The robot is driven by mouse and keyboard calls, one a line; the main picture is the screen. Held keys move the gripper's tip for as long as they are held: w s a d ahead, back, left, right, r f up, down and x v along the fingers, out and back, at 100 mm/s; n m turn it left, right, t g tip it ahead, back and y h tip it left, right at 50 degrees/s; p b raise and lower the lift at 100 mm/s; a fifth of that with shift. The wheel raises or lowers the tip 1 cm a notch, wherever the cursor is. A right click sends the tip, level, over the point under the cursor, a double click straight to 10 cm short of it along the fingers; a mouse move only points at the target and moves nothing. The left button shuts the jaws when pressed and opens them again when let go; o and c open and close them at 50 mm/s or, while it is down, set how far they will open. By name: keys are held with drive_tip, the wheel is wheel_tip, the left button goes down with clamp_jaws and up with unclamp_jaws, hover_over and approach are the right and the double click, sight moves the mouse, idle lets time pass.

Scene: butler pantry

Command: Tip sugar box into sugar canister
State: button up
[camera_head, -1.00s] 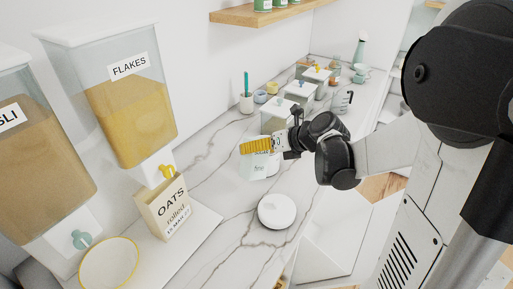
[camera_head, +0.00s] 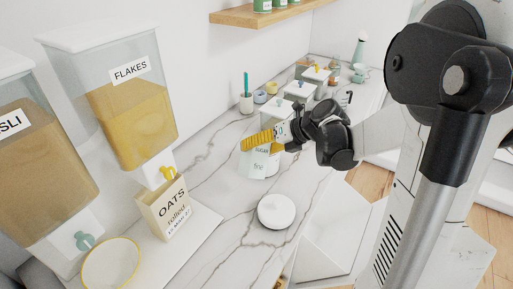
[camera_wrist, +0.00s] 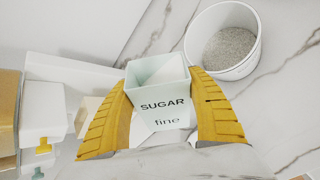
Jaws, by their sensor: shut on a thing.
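The sugar box (camera_wrist: 163,104) is pale green with an open top and "SUGAR fine" on its front. My gripper (camera_wrist: 160,82) has a ribbed yellow finger on each side of it and is shut on it. In the head view the box (camera_head: 258,164) hangs below my yellow fingers (camera_head: 260,141), over the counter. The sugar canister (camera_wrist: 258,58) is a white round open pot, partly full of pale grains, apart from the box at upper right in the wrist view. In the head view it is mostly hidden behind the box. The box's contents cannot be made out.
A white round disc (camera_head: 276,211) lies on the marble counter in front of the box. An oats box (camera_head: 165,207), a yellow-rimmed bowl (camera_head: 84,266) and the flakes dispenser (camera_head: 130,110) stand at left. Several white lidded canisters stand farther back.

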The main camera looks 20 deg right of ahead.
drive_tip(key=shift+w+d+r+m+g+y+p, duration=0.2)
drive_tip(key=shift+w+r+m+g+y+p, duration=0.05)
drive_tip(key=shift+r+m+g+y, duration=0.2)
drive_tip(key=shift+w+d+r+m+g+y+p, duration=0.25)
drive_tip(key=shift+r+m+g+y, duration=0.1)
drive_tip(key=shift+r+g, duration=0.1)
drive_tip(key=shift+w+r, duration=0.1)
drive_tip(key=shift+r, duration=0.05)
drive_tip(key=shift+w+d+r+m+g+y, duration=0.45)
drive_tip(key=shift+r+m+g+y, duration=0.15)
drive_tip(key=shift+g+y, duration=0.1)
idle(6.2)
